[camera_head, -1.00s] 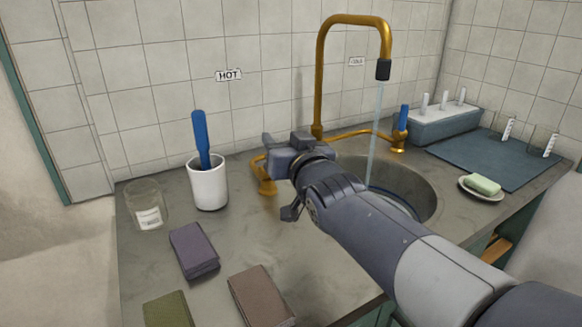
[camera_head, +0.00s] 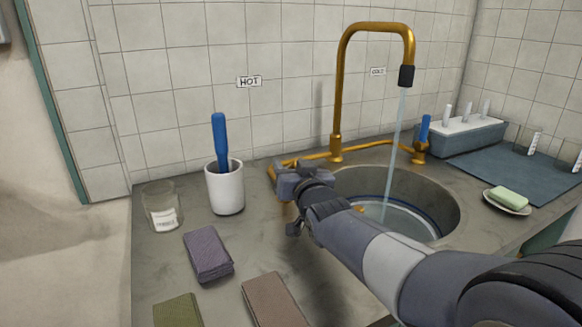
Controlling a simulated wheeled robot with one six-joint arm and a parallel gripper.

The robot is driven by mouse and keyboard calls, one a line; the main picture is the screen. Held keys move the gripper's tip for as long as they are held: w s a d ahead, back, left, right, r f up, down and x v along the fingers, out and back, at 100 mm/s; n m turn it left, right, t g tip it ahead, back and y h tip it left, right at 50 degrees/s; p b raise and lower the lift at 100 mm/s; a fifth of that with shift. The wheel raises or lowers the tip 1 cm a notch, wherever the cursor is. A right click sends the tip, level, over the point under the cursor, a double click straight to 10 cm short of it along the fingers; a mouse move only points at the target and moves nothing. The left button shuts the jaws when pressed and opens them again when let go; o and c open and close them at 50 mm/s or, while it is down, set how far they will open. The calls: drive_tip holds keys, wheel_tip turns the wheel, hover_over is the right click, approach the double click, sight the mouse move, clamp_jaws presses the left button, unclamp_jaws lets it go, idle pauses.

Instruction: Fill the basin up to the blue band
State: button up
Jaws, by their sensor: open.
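The round basin (camera_head: 446,196) is sunk in the grey counter, with water (camera_head: 400,222) in its bottom. A dark blue band (camera_head: 436,229) shows low on its wall; my arm hides the near side. I cannot tell exactly how the water stands against the band. A stream (camera_head: 393,150) falls from the brass spout (camera_head: 407,75). The cold tap (camera_head: 423,135) has a blue upright handle at the right. The brass hot-side fitting (camera_head: 274,168) is largely hidden behind my gripper (camera_head: 283,200), which is open and empty left of the basin.
A white cup (camera_head: 226,192) holds a blue-handled tool (camera_head: 220,140). A glass jar (camera_head: 161,206) and folded cloths (camera_head: 207,254) lie at left. A soap dish (camera_head: 507,200), a grey-blue mat (camera_head: 512,170) and a holder box (camera_head: 462,137) stand at right. Counter around the cup is partly clear.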

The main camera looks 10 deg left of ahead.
drive_tip(key=shift+w+a, duration=0.1)
drive_tip(key=shift+w, duration=0.1)
clamp_jaws()
idle(0.4)
